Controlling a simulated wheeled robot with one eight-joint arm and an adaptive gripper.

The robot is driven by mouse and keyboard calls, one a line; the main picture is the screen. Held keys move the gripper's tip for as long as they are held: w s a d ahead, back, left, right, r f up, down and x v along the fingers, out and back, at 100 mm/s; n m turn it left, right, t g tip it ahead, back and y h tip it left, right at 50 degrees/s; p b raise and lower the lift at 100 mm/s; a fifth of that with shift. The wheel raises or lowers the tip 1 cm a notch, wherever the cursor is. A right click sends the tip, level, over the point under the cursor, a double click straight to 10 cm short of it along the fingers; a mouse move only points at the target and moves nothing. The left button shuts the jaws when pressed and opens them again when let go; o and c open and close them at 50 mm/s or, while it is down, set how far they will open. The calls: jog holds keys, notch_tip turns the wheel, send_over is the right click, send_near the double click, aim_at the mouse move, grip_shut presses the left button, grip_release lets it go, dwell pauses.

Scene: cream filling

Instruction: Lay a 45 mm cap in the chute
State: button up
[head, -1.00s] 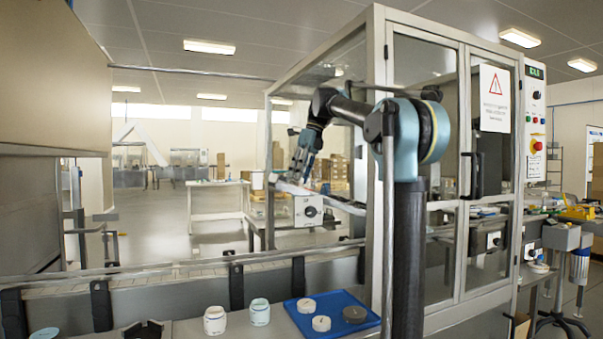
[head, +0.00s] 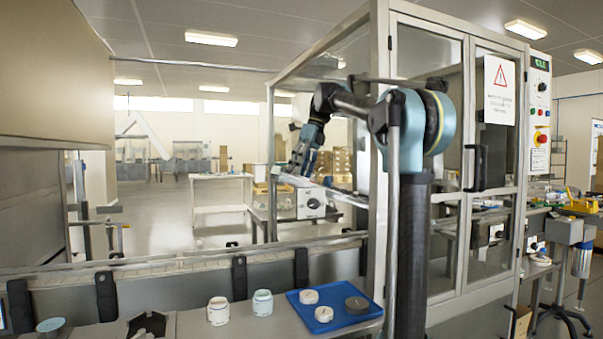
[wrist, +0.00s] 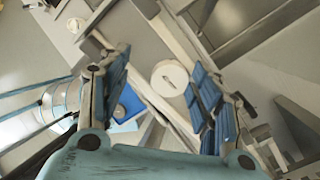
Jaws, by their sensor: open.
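My gripper (head: 301,168) is at the end of the raised arm, over the sloping chute (head: 345,196) beside the glazed machine. In the wrist view its blue-padded fingers (wrist: 160,82) are spread wide. A round white cap (wrist: 170,78) with a small dark mark on top shows between them, with a visible gap to each finger. The cap appears to lie flat between the pale rails of the chute (wrist: 143,82). The cap in the chute is too small to make out in the head view.
A blue tray (head: 294,297) on the near ledge holds two white caps (head: 308,297) and a dark grey one (head: 357,305). Two open white jars (head: 218,311) stand left of it. The machine's frame (head: 378,150) rises close beside my arm. A knobbed box (head: 311,204) sits under the chute.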

notch_tip(320, 180, up, 10)
dwell(0.6)
jog(key=shift+w+f, duration=0.1)
dwell(0.8)
